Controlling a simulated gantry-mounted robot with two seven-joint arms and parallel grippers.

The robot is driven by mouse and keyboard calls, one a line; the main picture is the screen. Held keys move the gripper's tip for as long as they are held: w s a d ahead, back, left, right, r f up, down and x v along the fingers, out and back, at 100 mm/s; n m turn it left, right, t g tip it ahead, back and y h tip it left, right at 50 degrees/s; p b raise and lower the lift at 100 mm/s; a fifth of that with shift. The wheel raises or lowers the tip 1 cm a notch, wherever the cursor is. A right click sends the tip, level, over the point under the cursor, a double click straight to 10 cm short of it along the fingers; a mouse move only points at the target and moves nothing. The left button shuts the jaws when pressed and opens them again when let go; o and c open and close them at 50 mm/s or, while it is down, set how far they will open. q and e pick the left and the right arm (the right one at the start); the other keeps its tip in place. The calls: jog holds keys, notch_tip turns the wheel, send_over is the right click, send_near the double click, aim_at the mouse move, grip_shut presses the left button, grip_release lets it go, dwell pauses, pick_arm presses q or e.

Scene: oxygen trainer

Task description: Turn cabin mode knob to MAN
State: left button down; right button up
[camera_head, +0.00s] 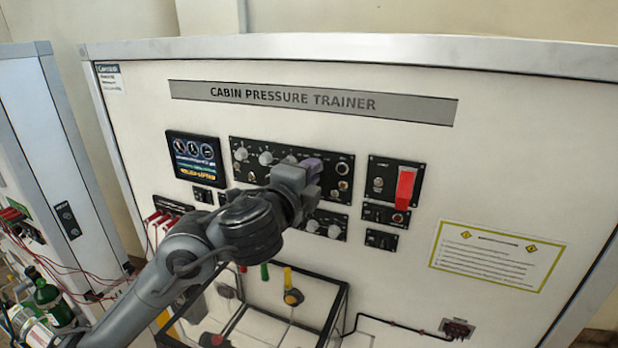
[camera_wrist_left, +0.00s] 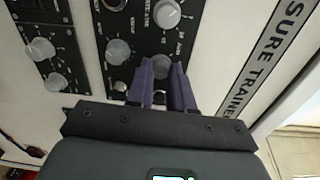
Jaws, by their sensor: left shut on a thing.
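The main control panel (camera_head: 247,174) is a black plate with pale round knobs on the white trainer board. My left gripper (camera_head: 312,167) is at the upper right part of this panel. In the left wrist view its two purple fingers (camera_wrist_left: 162,78) are shut around a pale grey round knob (camera_wrist_left: 162,65), one finger on each side. The fingers and arm hide much of this knob and its markings in the head view. The label text is too small to read, so I cannot tell the knob's setting. My right gripper is not in view.
Neighbouring knobs (camera_wrist_left: 167,13) and (camera_wrist_left: 118,52) sit close to the fingers. A red switch guard (camera_head: 405,188) is right of the panel. A small display (camera_head: 196,155) is at the left. Below stands a clear-sided case with coloured handles (camera_head: 287,277).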

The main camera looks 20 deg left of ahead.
pick_arm(q)
jog(key=shift+m+b, duration=0.35)
jog(key=shift+m, duration=0.75)
jog(key=c, duration=1)
grip_release()
jog(key=s+p, duration=0.4)
jog(key=s, duration=0.6)
jog(key=shift+s+a+r+p, duration=0.15)
jog(key=shift+s+p, duration=0.25)
